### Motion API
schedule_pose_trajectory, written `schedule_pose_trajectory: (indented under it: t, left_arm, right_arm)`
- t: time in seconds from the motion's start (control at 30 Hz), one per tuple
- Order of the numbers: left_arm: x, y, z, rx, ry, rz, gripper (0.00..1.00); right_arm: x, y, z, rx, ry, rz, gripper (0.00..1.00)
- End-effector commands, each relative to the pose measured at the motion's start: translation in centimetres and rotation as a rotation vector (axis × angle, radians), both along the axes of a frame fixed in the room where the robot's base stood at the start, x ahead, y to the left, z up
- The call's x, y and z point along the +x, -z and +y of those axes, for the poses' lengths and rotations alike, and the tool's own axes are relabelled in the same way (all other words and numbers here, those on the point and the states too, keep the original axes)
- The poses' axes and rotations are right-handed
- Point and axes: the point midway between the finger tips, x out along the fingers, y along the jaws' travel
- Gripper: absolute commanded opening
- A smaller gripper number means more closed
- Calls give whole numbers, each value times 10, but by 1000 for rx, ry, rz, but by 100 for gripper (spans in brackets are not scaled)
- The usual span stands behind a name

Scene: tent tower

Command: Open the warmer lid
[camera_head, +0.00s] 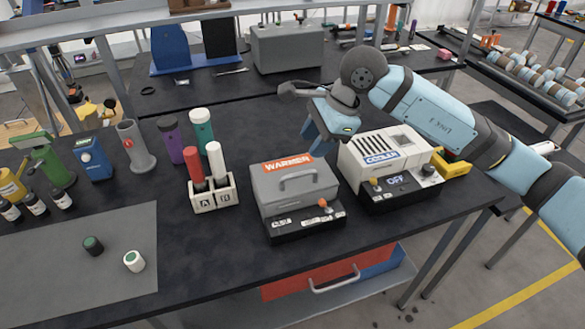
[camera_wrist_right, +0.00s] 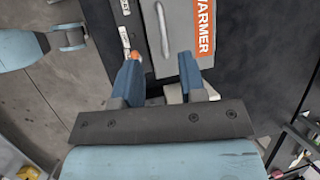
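The warmer (camera_head: 295,190) is a grey box on a black base on the dark table, with an orange WARMER label and its lid down. The lid handle (camera_head: 297,178) is a grey bar on top; it also shows in the right wrist view (camera_wrist_right: 162,30). My right gripper (camera_head: 318,145) is above and behind the warmer, between it and the cooler. In the right wrist view its blue fingers (camera_wrist_right: 160,60) are apart with nothing between them, pointing toward the handle without touching it. My left gripper is not in the head view.
The white cooler (camera_head: 385,160) stands close to the right of the warmer. A white holder (camera_head: 214,194) with red and white tubes stands to its left. Several bottles and tools are farther left. The table's front edge is near the warmer's base.

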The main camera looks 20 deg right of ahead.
Motion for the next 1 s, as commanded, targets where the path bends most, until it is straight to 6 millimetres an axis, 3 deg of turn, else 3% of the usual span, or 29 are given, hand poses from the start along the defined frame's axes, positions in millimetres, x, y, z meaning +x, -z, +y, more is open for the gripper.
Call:
schedule_pose_trajectory:
  t: [0.3,0.5,0.9,1.0]
  left_arm:
    - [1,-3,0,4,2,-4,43]
    - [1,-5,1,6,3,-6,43]
    - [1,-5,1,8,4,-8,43]
    - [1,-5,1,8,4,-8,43]
  right_arm:
    - [11,61,27,4,1,4,38]
    - [16,84,37,3,1,2,38]
    - [17,91,40,3,1,1,38]
    - [17,91,40,3,1,1,17]
